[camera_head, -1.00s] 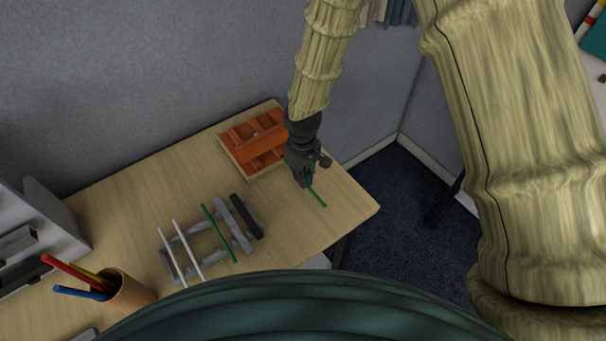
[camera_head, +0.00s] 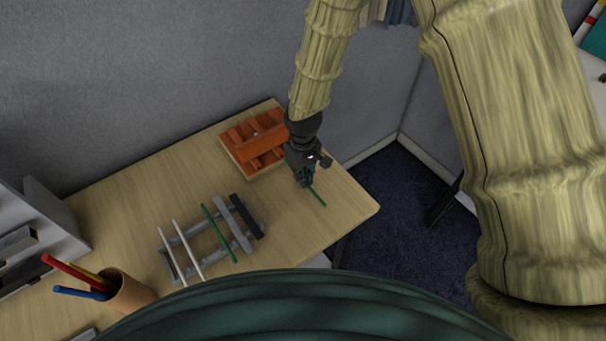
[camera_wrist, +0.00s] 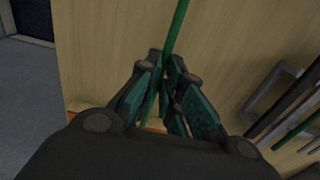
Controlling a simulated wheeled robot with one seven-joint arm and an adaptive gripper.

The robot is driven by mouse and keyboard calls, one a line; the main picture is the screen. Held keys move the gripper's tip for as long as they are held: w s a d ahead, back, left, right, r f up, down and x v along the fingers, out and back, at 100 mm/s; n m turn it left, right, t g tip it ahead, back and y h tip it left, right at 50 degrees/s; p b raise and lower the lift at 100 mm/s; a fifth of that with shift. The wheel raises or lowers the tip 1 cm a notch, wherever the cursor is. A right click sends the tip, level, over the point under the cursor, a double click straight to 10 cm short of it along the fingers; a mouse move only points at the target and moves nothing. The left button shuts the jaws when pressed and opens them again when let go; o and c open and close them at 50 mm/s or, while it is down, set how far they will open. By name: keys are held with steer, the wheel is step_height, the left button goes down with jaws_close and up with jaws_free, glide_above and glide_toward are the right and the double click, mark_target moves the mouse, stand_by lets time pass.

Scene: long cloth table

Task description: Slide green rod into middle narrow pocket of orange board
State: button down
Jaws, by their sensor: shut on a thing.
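My gripper (camera_head: 303,180) is shut on a green rod (camera_head: 317,195), beside the right side of the orange board. In the wrist view the same green rod (camera_wrist: 178,28) runs up from between my fingers (camera_wrist: 166,88), and a short piece shows below them. The orange board (camera_head: 262,150) has several slots and rests at the table's back edge. My gripper and wrist partly cover its right end. In the wrist view only a thin orange strip shows behind my gripper. I cannot tell whether the rod touches the board.
A grey rack (camera_head: 166,258) holds white rods, a second green rod (camera_head: 218,232), and grey and black bars. A brown pen cup (camera_head: 131,293) stands at the front left. A grey organizer (camera_head: 40,230) is at the left. Table is clear between rack and board.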

steer(key=shift+w+a, duration=0.8)
steer(key=shift+w, duration=0.35)
steer(key=shift+w+a, duration=0.85)
steer(key=shift+w, duration=0.25)
steer(key=shift+w+a, duration=0.8)
steer(key=shift+w, duration=0.35)
stand_by(1.7)
steer(key=shift+s+d, duration=0.15)
steer(key=shift+s, duration=0.05)
steer(key=shift+s+d, duration=0.4)
steer(key=shift+s, duration=0.15)
steer(key=shift+s, duration=0.1)
steer(key=shift+s+d, duration=0.35)
steer(key=shift+s, duration=0.05)
steer(key=shift+s, duration=0.1)
steer(key=shift+s+d, duration=0.45)
steer(key=shift+s, duration=0.05)
steer(key=shift+s+p, duration=0.1)
steer(key=shift+p, duration=0.2)
steer(key=shift+s+d, duration=0.8)
steer(key=shift+s, duration=0.2)
